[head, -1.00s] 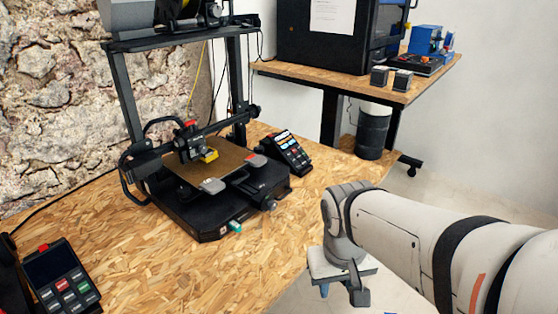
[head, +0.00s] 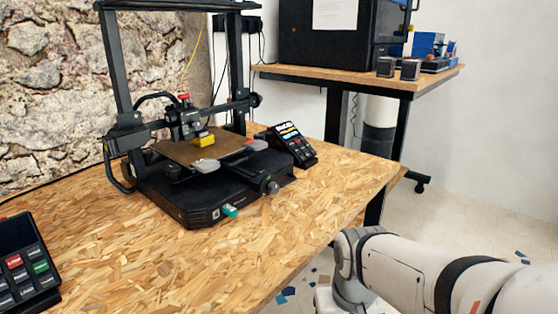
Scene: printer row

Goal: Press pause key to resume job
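A black 3D printer (head: 210,190) stands on the chipboard bench, with a yellow print (head: 204,139) on its brown bed. A keypad unit with a lit screen (head: 289,131) stands at the printer's right side. A second keypad unit (head: 20,283) is cut off at the lower left; it has a dark screen, a red key (head: 14,261), a green key (head: 41,267) and grey keys. The labels are too small to read, so I cannot tell which is the pause key. My gripper (head: 326,300) is at the bottom edge, off the bench's right side, its fingers cut off.
The chipboard bench (head: 150,265) is clear in front of the printer. A higher table (head: 330,78) behind holds a large black machine (head: 325,45) and small dark blocks. A dark and white cylinder (head: 379,140) stands below it. Blue scraps lie on the floor.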

